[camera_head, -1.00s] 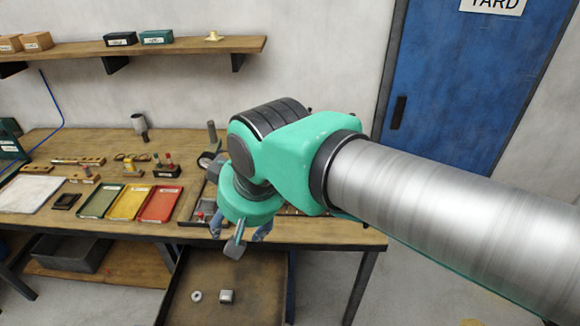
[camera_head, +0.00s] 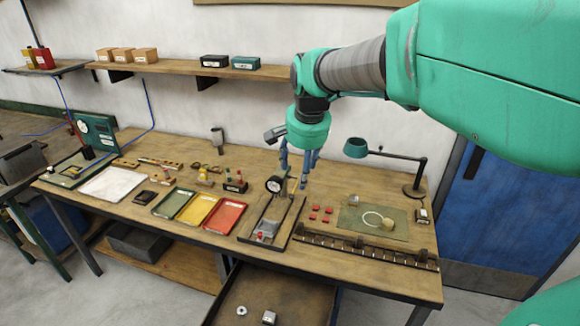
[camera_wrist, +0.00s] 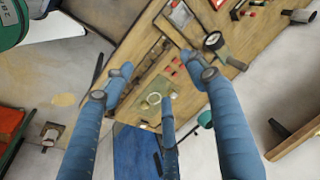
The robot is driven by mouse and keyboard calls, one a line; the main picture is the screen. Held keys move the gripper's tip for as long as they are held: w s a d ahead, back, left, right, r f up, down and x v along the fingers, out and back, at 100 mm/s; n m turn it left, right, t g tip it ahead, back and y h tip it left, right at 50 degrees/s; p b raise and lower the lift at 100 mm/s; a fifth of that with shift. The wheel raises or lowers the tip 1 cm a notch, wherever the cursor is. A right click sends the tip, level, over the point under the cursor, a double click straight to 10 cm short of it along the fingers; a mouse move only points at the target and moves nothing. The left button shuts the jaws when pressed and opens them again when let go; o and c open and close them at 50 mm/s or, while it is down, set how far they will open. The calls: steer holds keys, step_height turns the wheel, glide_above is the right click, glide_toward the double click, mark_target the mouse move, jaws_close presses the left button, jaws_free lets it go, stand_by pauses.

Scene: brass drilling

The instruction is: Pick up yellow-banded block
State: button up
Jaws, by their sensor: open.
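No block with a clear yellow band can be made out in either view. A small grey block (camera_head: 354,200) lies at the top edge of the green mat, and a metal block (camera_head: 269,317) lies in the low tray under the bench; no band can be read on either. My gripper (camera_head: 296,178) hangs above the bench beside the dial fixture, with its blue fingers pointing down. In the wrist view the fingers (camera_wrist: 158,80) are spread apart with nothing between them. The bench lies well beyond the fingertips there.
A round dial (camera_head: 274,184) stands on a dark fixture below my gripper. Several red pieces (camera_head: 321,213), the green mat (camera_head: 357,222) and a lamp (camera_head: 412,186) are to the right. Green, yellow and red trays (camera_head: 225,216) are left. A slotted rail (camera_head: 365,250) runs along the front edge.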

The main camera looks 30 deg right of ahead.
steer(key=w+d+f+m+g+p, duration=0.1)
steer(key=w+d+f+m+p, duration=0.3)
steer(key=w+d, duration=0.6)
steer(key=m+g+p, duration=0.2)
steer(key=m+p, duration=0.1)
steer(key=m, duration=1)
glide_above(354, 197)
step_height(354, 197, down, 24)
steer(key=shift+s+a+f+y, duration=0.1)
steer(key=shift+f+y, duration=0.1)
steer(key=shift+y, duration=0.2)
steer(key=shift+f, duration=0.1)
step_height(354, 197, down, 8)
steer(key=shift+f, duration=0.2)
